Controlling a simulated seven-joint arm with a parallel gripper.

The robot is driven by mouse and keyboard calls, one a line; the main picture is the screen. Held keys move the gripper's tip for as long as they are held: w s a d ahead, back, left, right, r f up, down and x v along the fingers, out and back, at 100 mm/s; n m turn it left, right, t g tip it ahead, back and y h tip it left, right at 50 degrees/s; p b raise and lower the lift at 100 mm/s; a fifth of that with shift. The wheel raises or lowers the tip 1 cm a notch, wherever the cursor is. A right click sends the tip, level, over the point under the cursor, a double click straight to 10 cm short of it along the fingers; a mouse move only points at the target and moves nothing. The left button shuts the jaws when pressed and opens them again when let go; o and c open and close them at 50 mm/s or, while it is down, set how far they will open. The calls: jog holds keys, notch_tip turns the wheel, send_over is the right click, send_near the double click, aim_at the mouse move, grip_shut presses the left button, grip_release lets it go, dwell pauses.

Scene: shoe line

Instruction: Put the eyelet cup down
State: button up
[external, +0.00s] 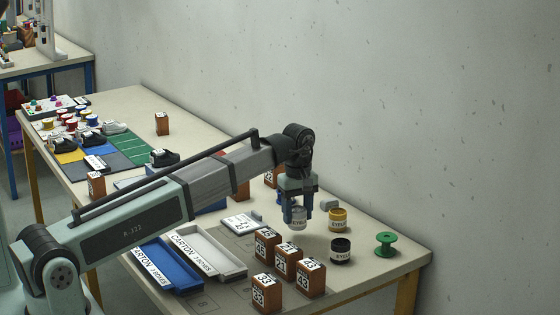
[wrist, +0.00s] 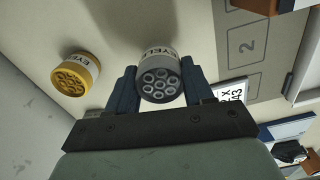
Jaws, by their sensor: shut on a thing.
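My gripper (external: 298,207) is shut on a grey eyelet cup (external: 297,224) with a white label. In the wrist view the fingers (wrist: 157,92) press on both sides of the grey cup (wrist: 160,72), whose top shows several round eyelets. The cup is upright or nearly so; I cannot tell whether its base touches the table. A yellow eyelet cup (external: 338,226) stands to its right, also in the wrist view (wrist: 76,74). A black eyelet cup (external: 341,257) stands to the front right.
A green spool (external: 386,245) stands near the right table edge. Several brown numbered boxes (external: 287,265) stand in front. White (external: 207,270) and blue carton trays (external: 160,287) lie to the left. A grey block (external: 329,204) is behind. The wall (external: 430,130) borders the back.

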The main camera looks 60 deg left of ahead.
aim_at(297, 209)
notch_tip(297, 209, up, 7)
jog(key=shift+f, duration=0.1)
jog(key=s+a+r+n, duration=0.15)
jog(key=a+n, duration=0.35)
jog(key=a, duration=3.4)
jog(key=w+a+r+m, duration=0.25)
jog(key=w+a, duration=0.45)
jog(key=a, duration=0.6)
jog(key=shift+w+f+m, duration=0.15)
jog(key=shift+f+m, duration=0.7)
jog(key=shift+f, duration=1.45)
jog(key=shift+w+f+m, duration=0.1)
jog(key=shift+f+m, duration=0.7)
jog(key=shift+f, duration=1.5)
